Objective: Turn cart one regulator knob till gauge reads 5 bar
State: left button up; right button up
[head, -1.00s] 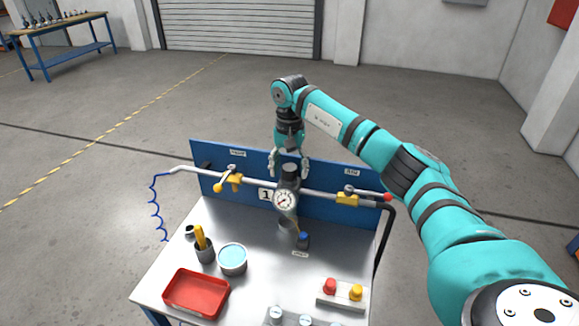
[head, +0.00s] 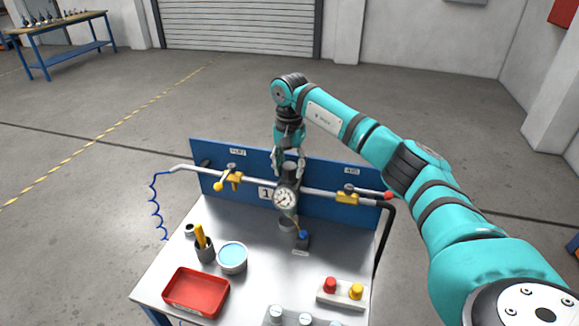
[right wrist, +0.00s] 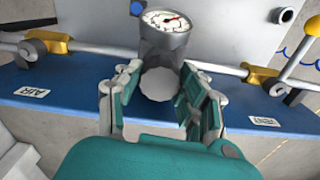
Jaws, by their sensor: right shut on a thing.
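The regulator (head: 287,187) stands in the pipe on the cart, beside a plate marked 1 (head: 265,194). Its round gauge (head: 284,198) faces me and also shows in the right wrist view (right wrist: 166,21); the numbers are too small to read surely. The dark regulator knob (head: 290,168) sits on top; its round grey end shows in the right wrist view (right wrist: 160,84). My right gripper (head: 289,173) comes down from above and is shut on the knob, one finger on each side. My left gripper is not in view.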

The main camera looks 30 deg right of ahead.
jog(key=m, duration=0.8)
jog(key=shift+m, duration=0.4)
jog(key=m, duration=0.4)
jog(key=shift+m, duration=0.3)
jog(key=m, duration=0.4)
jog(key=shift+m, duration=0.3)
jog(key=m, duration=0.3)
jog(key=shift+m, duration=0.3)
jog(key=m, duration=0.9)
jog(key=shift+r+p, duration=0.1)
jog(key=shift+p, duration=0.25)
jog(key=m, duration=0.4)
jog(key=shift+w+m, duration=0.1)
jog(key=shift+m, duration=0.2)
